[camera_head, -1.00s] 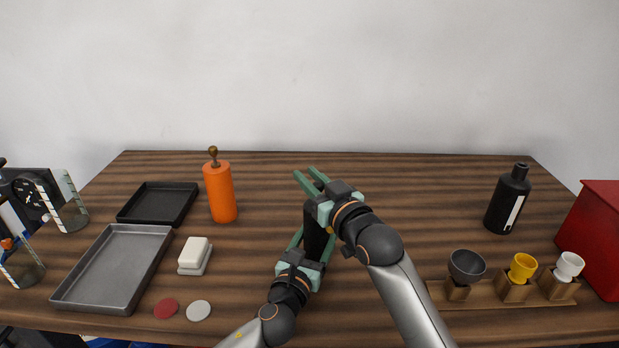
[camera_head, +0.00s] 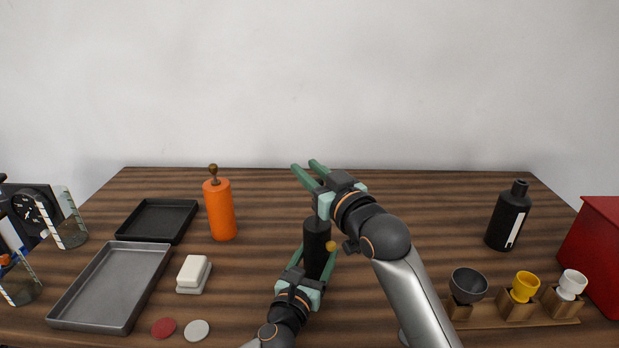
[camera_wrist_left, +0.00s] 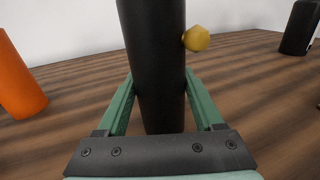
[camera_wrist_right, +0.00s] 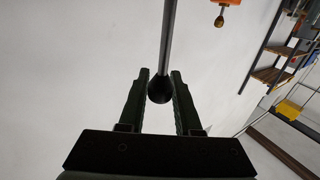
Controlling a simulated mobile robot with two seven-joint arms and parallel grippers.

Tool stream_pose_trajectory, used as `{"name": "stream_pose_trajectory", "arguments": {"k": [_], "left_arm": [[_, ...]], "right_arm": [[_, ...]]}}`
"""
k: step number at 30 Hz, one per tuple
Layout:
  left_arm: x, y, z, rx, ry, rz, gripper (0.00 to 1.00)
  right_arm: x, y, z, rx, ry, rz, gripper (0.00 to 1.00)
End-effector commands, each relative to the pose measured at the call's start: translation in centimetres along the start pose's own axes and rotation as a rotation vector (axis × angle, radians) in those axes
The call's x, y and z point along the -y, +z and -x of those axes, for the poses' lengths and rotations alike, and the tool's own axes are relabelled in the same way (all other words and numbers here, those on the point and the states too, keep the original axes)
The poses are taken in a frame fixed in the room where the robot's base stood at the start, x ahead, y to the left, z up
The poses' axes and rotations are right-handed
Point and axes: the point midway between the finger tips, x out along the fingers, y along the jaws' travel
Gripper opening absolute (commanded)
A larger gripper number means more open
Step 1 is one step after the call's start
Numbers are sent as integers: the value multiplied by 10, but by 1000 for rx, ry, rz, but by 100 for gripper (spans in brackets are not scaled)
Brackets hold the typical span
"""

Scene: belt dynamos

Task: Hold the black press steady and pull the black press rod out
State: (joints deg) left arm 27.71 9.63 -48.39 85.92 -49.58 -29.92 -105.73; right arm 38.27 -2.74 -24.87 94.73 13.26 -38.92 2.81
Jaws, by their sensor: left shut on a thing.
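The black press (camera_head: 316,240) is a dark upright cylinder with a small gold ball on its side. It also fills the middle of the left wrist view (camera_wrist_left: 155,60). My left gripper (camera_head: 319,262) is shut around its lower body. My right gripper (camera_head: 304,167) is above the press, fingers pointing toward the wall. In the right wrist view, which is upside down, the black press rod (camera_wrist_right: 168,35) has its dark knob between the right fingertips, which close on both sides of it. A long stretch of rod is exposed. In the head view the rod is hidden behind my right gripper.
An orange press (camera_head: 219,209) stands to the left, near a black tray (camera_head: 157,221) and a grey tray (camera_head: 70,318). A black bottle (camera_head: 507,217) and a cup rack (camera_head: 482,322) stand at right. The table behind the press is clear.

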Motion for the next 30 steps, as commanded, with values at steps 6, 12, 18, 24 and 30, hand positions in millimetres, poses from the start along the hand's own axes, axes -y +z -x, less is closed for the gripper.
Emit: {"name": "stream_pose_trajectory", "arguments": {"k": [6,12,18,24,30], "left_arm": [[0,-6,1,-10,0,-1,0],[0,-6,1,-10,0,-1,0],[0,-6,1,-10,0,-1,0],[0,-6,1,-10,0,-1,0],[0,-6,1,-10,0,-1,0]], "right_arm": [[0,5,0,11,1,-1,56],[-1,7,0,15,1,-1,56],[-1,8,9,17,2,-1,56],[-1,7,38,15,2,-1,56],[-1,6,75,13,2,1,56]]}}
